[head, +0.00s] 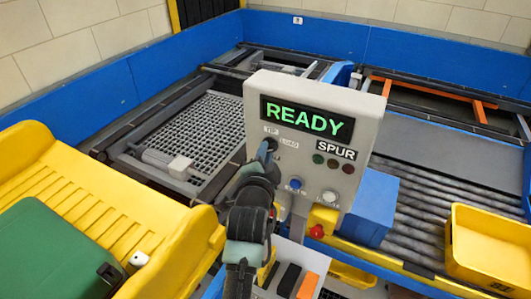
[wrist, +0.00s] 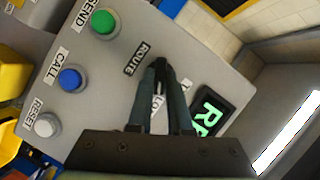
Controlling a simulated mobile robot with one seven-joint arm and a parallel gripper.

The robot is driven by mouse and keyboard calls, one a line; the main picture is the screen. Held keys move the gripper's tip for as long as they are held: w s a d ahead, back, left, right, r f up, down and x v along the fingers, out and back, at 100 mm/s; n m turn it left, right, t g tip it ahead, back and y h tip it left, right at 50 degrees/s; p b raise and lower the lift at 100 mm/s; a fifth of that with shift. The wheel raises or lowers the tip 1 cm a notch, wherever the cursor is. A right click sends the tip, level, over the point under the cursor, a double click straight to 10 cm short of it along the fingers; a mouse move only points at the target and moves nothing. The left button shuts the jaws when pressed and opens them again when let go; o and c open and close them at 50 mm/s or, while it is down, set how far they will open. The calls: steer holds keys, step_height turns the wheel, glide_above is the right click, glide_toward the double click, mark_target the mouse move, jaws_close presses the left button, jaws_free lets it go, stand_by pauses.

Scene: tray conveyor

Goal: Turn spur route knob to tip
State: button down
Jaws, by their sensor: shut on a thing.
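A grey control panel (head: 342,105) shows a lit green READY display (head: 307,118) and a SPUR label. The TIP and LOAD labels sit on its upper left face. My gripper (head: 265,158) reaches up to the panel just below these labels. In the wrist view my gripper (wrist: 160,82) has its fingers closed together on the small dark route knob (wrist: 160,64), beside the ROUTE label (wrist: 137,58). The fingers cover most of the knob and part of the TIP and LOAD lettering. I cannot tell which way the knob points.
The panel also carries a green button (wrist: 103,22), a blue button (wrist: 70,79) and a white button (wrist: 47,124). A yellow bin (head: 490,245) stands right, a green case (head: 55,255) left.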

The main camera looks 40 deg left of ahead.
steer(key=shift+n, duration=0.3)
steer(key=shift+s+a+r+n+h+b, duration=0.1)
steer(key=shift+n+h+b, duration=0.1)
steer(key=shift+n+h, duration=0.9)
steer(key=shift+w+a+n+h+b, duration=0.15)
steer(key=shift+n+h, duration=0.55)
steer(key=shift+n, duration=0.8)
steer(key=shift+s+a+r+n+h+b, duration=0.1)
steer(key=shift+s+n+h+b, duration=0.1)
steer(key=shift+n+h, duration=0.9)
steer(key=shift+n, duration=0.3)
steer(key=c, duration=0.8)
jaws_free()
steer(key=shift+c, duration=0.2)
